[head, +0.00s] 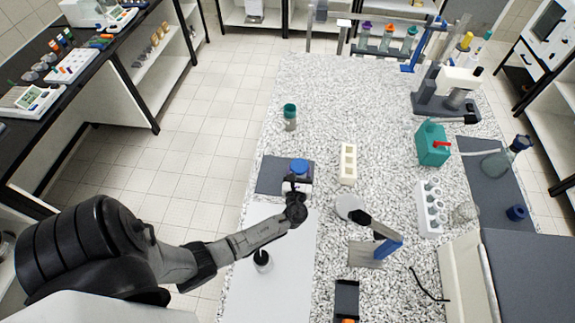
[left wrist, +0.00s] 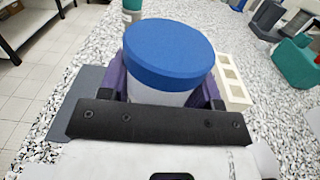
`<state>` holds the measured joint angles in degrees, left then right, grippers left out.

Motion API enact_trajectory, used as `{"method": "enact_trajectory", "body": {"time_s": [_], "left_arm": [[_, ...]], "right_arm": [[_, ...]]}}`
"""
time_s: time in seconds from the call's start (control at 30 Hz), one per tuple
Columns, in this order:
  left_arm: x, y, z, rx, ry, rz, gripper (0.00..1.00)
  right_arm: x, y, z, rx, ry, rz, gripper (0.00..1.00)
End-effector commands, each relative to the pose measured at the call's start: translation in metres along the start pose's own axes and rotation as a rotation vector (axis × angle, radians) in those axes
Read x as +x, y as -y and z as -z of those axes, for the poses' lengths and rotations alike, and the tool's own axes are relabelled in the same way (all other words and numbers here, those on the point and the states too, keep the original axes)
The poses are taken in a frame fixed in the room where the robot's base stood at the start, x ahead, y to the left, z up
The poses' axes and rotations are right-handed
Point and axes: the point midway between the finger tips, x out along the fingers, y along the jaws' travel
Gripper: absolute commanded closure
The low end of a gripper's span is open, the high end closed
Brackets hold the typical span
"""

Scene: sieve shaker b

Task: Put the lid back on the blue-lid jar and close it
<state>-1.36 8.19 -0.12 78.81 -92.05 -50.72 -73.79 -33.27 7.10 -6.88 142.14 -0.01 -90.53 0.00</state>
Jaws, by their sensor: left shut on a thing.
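The blue lid (head: 299,165) sits on top of the jar in the head view, above the dark grey mat. In the left wrist view the blue lid (left wrist: 168,50) covers the top of the pale jar body (left wrist: 160,97). My left gripper (head: 297,184) reaches in from the lower left and is shut on the jar. Its fingers stand on both sides of the jar body, below the lid. The lower jar body is hidden behind the gripper, and I cannot tell how tightly the lid is seated. My right gripper is not in view.
A dark grey mat (head: 268,177) lies under the jar area. A green-capped jar (head: 290,116) stands behind, and a cream rack (head: 348,164) stands to the right. Speckled bench is free around the green-capped jar.

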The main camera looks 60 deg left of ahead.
Motion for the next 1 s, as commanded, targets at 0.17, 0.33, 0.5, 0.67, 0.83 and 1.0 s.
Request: {"method": "enact_trajectory", "body": {"time_s": [0.17,0.33,0.5,0.67,0.83,1.0], "left_arm": [[-0.010,0.019,-0.014,-0.001,-0.001,0.001,0.68],[-0.014,0.026,-0.018,0.000,0.000,0.000,0.68],[-0.015,0.029,-0.019,0.001,0.001,0.001,0.68],[-0.015,0.029,-0.019,0.001,0.000,0.001,0.68],[-0.015,0.029,-0.019,0.000,0.000,0.001,0.49],[-0.015,0.029,-0.019,0.000,0.000,0.001,0.65]], "right_arm": [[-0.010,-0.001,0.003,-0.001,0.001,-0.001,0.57],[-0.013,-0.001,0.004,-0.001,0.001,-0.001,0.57],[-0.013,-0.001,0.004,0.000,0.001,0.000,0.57],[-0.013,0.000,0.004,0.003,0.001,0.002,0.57],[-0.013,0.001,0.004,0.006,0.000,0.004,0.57],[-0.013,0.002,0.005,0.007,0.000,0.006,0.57]]}}
